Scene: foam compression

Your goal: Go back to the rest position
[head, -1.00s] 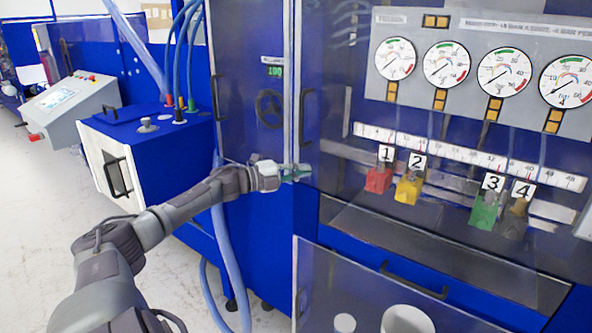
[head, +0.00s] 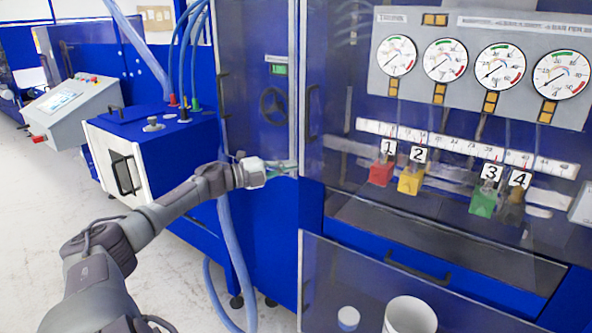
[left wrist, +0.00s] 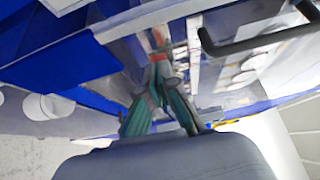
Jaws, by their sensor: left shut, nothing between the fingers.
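My left gripper (head: 290,166) reaches in from the left and is held in front of the blue machine, near the edge between its narrow door and the wide clear window. Its fingers are shut and empty. They also show in the left wrist view (left wrist: 158,75), closed to a point at their tips, with blurred machine parts beyond. Whether the fingertips touch the machine I cannot tell. My right gripper is in neither view.
Behind the window (head: 340,185) are numbered blocks, a scale and gauges (head: 500,65). A blue box (head: 150,150) stands left of my arm. A clear lower cover (head: 390,275) has a handle; a white cylinder (head: 410,315) is below. Blue hoses (head: 235,255) hang nearby. Floor is free at left.

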